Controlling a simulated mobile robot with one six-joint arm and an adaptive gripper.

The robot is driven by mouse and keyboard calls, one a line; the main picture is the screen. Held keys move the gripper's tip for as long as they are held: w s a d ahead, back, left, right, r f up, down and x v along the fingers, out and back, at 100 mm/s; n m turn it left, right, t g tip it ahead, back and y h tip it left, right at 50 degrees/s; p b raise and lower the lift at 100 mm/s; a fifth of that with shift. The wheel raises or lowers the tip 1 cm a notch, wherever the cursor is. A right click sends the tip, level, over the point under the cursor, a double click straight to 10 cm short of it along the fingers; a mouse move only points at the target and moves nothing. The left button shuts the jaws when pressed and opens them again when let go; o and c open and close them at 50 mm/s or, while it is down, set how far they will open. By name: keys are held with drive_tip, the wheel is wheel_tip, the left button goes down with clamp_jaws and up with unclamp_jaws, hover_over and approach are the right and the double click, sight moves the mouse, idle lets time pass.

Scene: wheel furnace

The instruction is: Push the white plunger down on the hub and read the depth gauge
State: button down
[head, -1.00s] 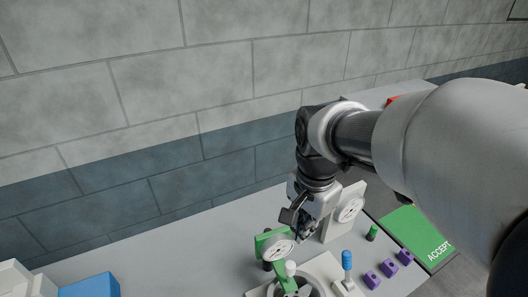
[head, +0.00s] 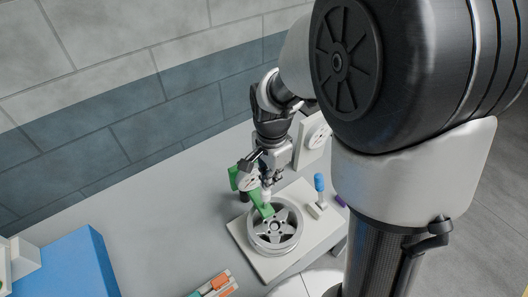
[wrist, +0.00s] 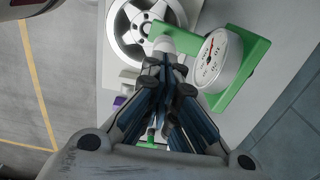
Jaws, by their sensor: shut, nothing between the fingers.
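The silver wheel with its spoked hub (head: 275,229) lies flat on a pale base plate (head: 248,240). The green gauge bracket (head: 264,211) reaches over the hub, with the round white depth gauge (head: 247,181) on it. In the wrist view the gauge dial (wrist: 211,62) shows a red mark or needle; its reading is too small to tell. The white plunger (wrist: 161,46) shows just past the fingertips of my gripper (wrist: 165,62), near the wheel rim. My gripper (head: 267,186) is shut and empty, pointing down at the plunger. I cannot tell whether they touch.
A blue-handled tool (head: 319,183) stands right of the wheel, with a white dial panel (head: 315,136) behind. A blue box (head: 65,272) and a tray with orange and green pieces (head: 215,287) are left and front. The table between is clear.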

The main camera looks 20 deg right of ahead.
sight(270, 191)
drive_tip(key=shift+f, duration=0.8)
wheel_tip(270, 191, down, 5)
drive_tip(key=b, duration=0.3)
drive_tip(key=shift+r, duration=0.25)
wheel_tip(270, 191, up, 14)
drive_tip(key=p, duration=0.5)
drive_tip(key=shift+p, duration=0.4)
